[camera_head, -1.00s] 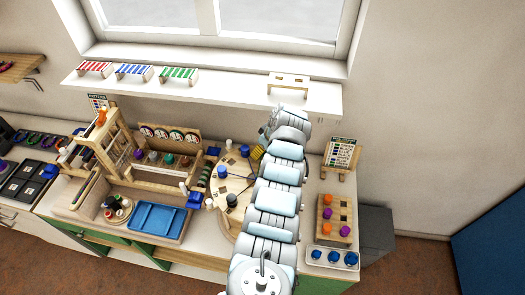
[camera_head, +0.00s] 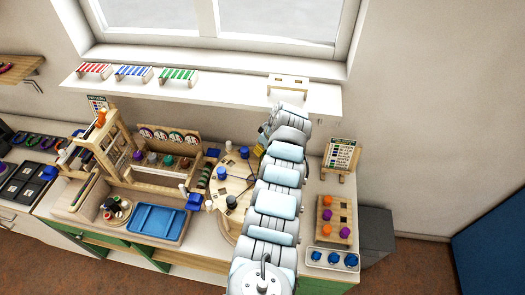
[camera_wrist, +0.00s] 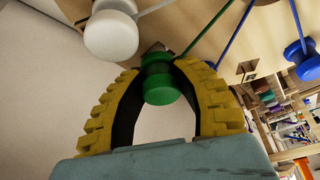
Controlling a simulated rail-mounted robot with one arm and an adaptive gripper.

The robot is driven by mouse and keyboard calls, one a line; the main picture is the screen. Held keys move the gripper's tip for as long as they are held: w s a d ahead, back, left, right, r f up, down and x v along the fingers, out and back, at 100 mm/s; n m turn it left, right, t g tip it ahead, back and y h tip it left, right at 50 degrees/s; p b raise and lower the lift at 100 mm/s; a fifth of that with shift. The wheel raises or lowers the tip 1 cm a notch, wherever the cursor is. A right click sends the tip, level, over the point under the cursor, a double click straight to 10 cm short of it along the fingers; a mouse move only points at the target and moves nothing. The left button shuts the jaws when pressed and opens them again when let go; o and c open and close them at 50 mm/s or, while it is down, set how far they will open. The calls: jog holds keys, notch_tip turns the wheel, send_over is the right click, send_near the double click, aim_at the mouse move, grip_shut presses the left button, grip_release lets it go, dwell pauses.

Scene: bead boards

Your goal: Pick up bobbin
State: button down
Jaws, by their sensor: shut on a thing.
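A green bobbin (camera_wrist: 160,82) with a green thread sits between the yellow, dark-lined fingers of my gripper (camera_wrist: 160,72) in the wrist view. The gripper is shut on it. A white bobbin (camera_wrist: 110,36) is just to its left and a blue bobbin (camera_wrist: 301,60) is farther right, each with a thread. In the head view my gripper is mostly hidden by my arm, at the right side of the round wooden board (camera_head: 233,186). The green bobbin cannot be made out there.
The board also carries blue bobbins (camera_head: 221,174) and a dark bobbin (camera_head: 231,202). A blue tray (camera_head: 157,220) lies to the left. A pattern card stand (camera_head: 341,155) and a peg block (camera_head: 334,218) are to the right. A shelf (camera_head: 225,90) runs behind under the window.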

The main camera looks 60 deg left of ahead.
notch_tip(320, 180, up, 2)
jog(key=shift+r, duration=0.1)
jog(key=shift+s+d+r+b, duration=0.25)
jog(key=shift+s+d+r, duration=0.1)
jog(key=shift+d+r, duration=0.2)
jog(key=shift+s+d+r+b, duration=0.25)
jog(key=shift+s+d+r, duration=0.15)
jog(key=shift+r, duration=0.25)
jog(key=s+d+r+p, duration=0.6)
jog(key=d+r+p, duration=0.1)
jog(key=d+p, duration=0.1)
jog(key=shift+s+d+r+p, duration=0.15)
jog(key=shift+s+d+p, duration=0.25)
jog(key=shift+d, duration=0.35)
